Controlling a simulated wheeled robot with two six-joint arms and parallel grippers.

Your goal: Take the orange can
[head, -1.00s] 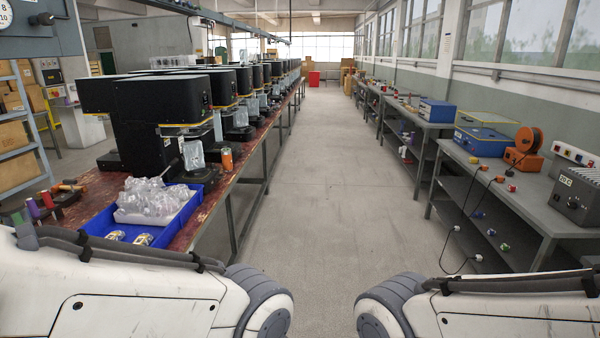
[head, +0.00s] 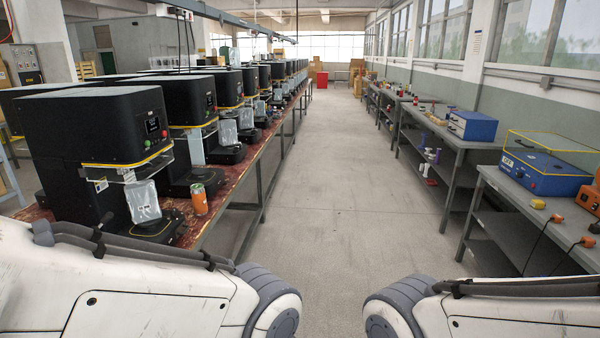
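An orange can (head: 199,199) with a silver top stands upright on the worn red bench (head: 232,186) at the left, near its aisle-side edge. It is just right of the nearest black seamer machine (head: 98,140). My two arms show at the bottom of the head view, left and right. Neither gripper is in the picture, and nothing of mine touches the can.
A row of black machines runs along the left bench into the distance. Grey tables (head: 530,192) at the right hold blue boxes (head: 472,125) and orange devices. The concrete aisle (head: 320,180) between is clear.

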